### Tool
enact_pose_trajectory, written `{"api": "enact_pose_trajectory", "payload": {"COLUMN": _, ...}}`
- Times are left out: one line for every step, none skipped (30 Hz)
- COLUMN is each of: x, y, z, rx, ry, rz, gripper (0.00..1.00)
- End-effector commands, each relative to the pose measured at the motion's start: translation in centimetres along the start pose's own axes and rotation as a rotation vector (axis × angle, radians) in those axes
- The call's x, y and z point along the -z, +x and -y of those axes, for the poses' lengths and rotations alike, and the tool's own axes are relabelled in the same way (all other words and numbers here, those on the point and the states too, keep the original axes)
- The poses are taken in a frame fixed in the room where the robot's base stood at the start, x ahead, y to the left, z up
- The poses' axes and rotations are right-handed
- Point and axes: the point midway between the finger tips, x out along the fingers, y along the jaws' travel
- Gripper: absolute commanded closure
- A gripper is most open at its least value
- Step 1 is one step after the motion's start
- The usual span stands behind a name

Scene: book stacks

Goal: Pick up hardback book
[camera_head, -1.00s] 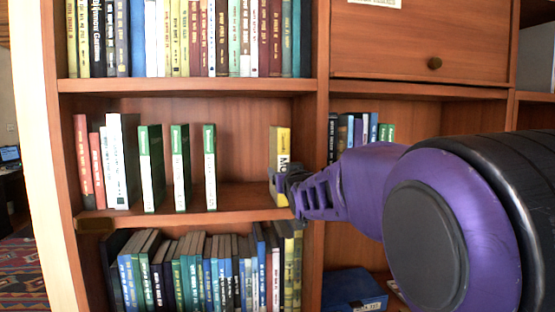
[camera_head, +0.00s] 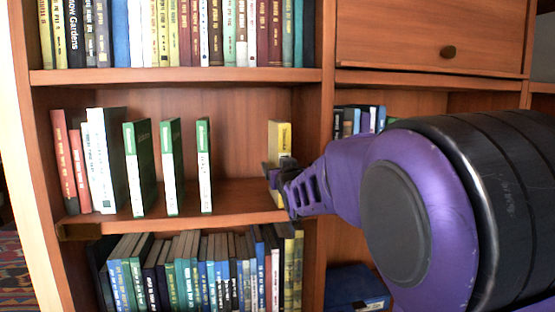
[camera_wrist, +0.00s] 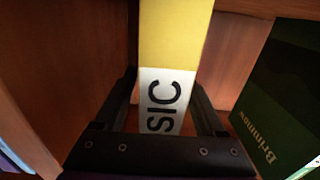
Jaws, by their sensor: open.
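A hardback book with a yellow upper part (camera_head: 279,138) stands upright at the right end of the middle shelf. In the wrist view the book (camera_wrist: 177,35) shows a yellow band above a white part with black letters "SIC". My gripper (camera_head: 277,180) is in front of the book's lower part and hides much of it. In the wrist view my gripper (camera_wrist: 166,82) is open, with one finger on each side of the book. A narrow gap seems to show beside each finger; contact is not clear.
Several green-and-white books (camera_head: 172,167) stand spaced apart left of the yellow one; a dark green book (camera_wrist: 290,95) is at the right in the wrist view. The wooden divider (camera_head: 311,120) is close on the yellow book's other side. Packed rows fill the shelves above and below.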

Motion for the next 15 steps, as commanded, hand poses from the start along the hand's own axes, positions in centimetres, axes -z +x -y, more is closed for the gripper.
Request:
{"api": "enact_pose_trajectory", "payload": {"x": 0.00, "y": 0.00, "z": -0.02, "rx": 0.000, "ry": 0.000, "rz": 0.000, "gripper": 0.28}}
{"api": "enact_pose_trajectory", "payload": {"x": 0.00, "y": 0.00, "z": -0.02, "rx": 0.000, "ry": 0.000, "rz": 0.000, "gripper": 0.28}}
{"api": "enact_pose_trajectory", "payload": {"x": 0.00, "y": 0.00, "z": -0.02, "rx": 0.000, "ry": 0.000, "rz": 0.000, "gripper": 0.35}}
{"api": "enact_pose_trajectory", "payload": {"x": 0.00, "y": 0.00, "z": -0.02, "rx": 0.000, "ry": 0.000, "rz": 0.000, "gripper": 0.40}}
{"api": "enact_pose_trajectory", "payload": {"x": 0.00, "y": 0.00, "z": -0.03, "rx": 0.000, "ry": 0.000, "rz": 0.000, "gripper": 0.45}}
{"api": "enact_pose_trajectory", "payload": {"x": 0.00, "y": 0.00, "z": -0.03, "rx": 0.000, "ry": 0.000, "rz": 0.000, "gripper": 0.53}}
{"api": "enact_pose_trajectory", "payload": {"x": 0.01, "y": 0.00, "z": -0.03, "rx": 0.000, "ry": 0.000, "rz": 0.000, "gripper": 0.58}}
{"api": "enact_pose_trajectory", "payload": {"x": 0.00, "y": 0.00, "z": -0.03, "rx": -0.001, "ry": 0.000, "rz": 0.000, "gripper": 0.64}}
{"api": "enact_pose_trajectory", "payload": {"x": 0.01, "y": 0.00, "z": -0.04, "rx": -0.001, "ry": 0.000, "rz": 0.000, "gripper": 0.71}}
{"api": "enact_pose_trajectory", "payload": {"x": 0.01, "y": 0.00, "z": -0.04, "rx": -0.001, "ry": 0.000, "rz": 0.000, "gripper": 0.76}}
{"api": "enact_pose_trajectory", "payload": {"x": 0.01, "y": 0.00, "z": -0.04, "rx": -0.001, "ry": 0.000, "rz": 0.000, "gripper": 0.81}}
{"api": "enact_pose_trajectory", "payload": {"x": 0.01, "y": 0.00, "z": -0.04, "rx": -0.001, "ry": 0.000, "rz": 0.000, "gripper": 0.89}}
{"api": "enact_pose_trajectory", "payload": {"x": 0.02, "y": 0.00, "z": -0.04, "rx": -0.001, "ry": 0.000, "rz": 0.000, "gripper": 0.94}}
{"api": "enact_pose_trajectory", "payload": {"x": 0.02, "y": 0.00, "z": -0.04, "rx": -0.001, "ry": 0.000, "rz": 0.000, "gripper": 0.99}}
{"api": "enact_pose_trajectory", "payload": {"x": 0.02, "y": 0.00, "z": -0.04, "rx": -0.001, "ry": 0.000, "rz": 0.000, "gripper": 1.00}}
